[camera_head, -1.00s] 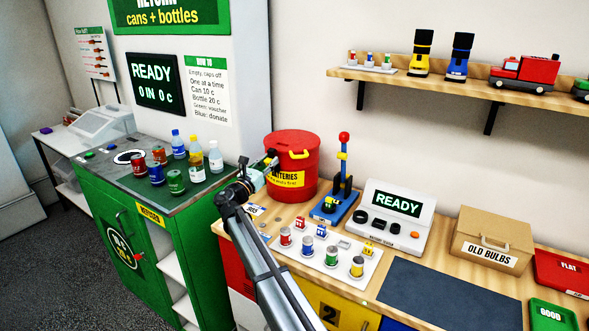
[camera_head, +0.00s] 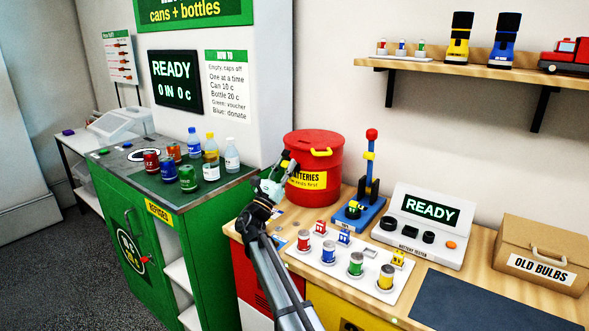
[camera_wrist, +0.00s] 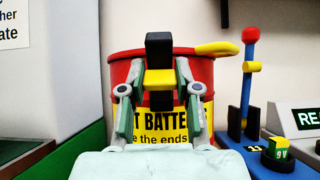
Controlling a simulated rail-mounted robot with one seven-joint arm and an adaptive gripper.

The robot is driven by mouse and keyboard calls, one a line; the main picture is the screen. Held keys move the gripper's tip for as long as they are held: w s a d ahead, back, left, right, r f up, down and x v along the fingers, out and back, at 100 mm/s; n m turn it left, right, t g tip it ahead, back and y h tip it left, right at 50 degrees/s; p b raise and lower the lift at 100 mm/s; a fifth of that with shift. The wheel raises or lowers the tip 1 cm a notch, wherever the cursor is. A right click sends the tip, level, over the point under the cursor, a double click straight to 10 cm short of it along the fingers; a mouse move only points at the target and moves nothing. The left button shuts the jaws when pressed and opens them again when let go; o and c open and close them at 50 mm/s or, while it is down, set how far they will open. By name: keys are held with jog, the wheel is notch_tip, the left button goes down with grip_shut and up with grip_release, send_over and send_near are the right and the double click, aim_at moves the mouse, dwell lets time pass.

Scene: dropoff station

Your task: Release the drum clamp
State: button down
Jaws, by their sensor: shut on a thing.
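The red battery drum (camera_head: 318,194) stands upright on the bench, with a yellow handle (camera_head: 321,152) on its lid and a yellow label. It also fills the middle of the wrist view (camera_wrist: 190,68). The drum clamp shows in the wrist view as an upright black lever (camera_wrist: 159,47) with a yellow crosspiece (camera_wrist: 159,80), in front of the drum's rim. My gripper (camera_wrist: 160,88) is shut on the clamp, one finger on each side. In the head view my gripper (camera_head: 284,164) is at the drum's left front. The clamp's lower part is partly hidden.
A blue stand with a red-knobbed lever (camera_head: 371,160) is right of the drum. A white tray (camera_head: 325,273) of batteries lies in front, with a battery tester (camera_head: 420,239) behind it. The green return counter (camera_head: 190,203) with cans and bottles is at left.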

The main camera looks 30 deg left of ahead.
jog(key=shift+r, duration=0.1)
jog(key=c, duration=0.8)
grip_release()
jog(key=shift+w, duration=0.1)
jog(key=shift+s+f, duration=0.4)
jog(key=shift+s, duration=0.1)
jog(key=s+a, duration=0.2)
jog(key=s, duration=1)
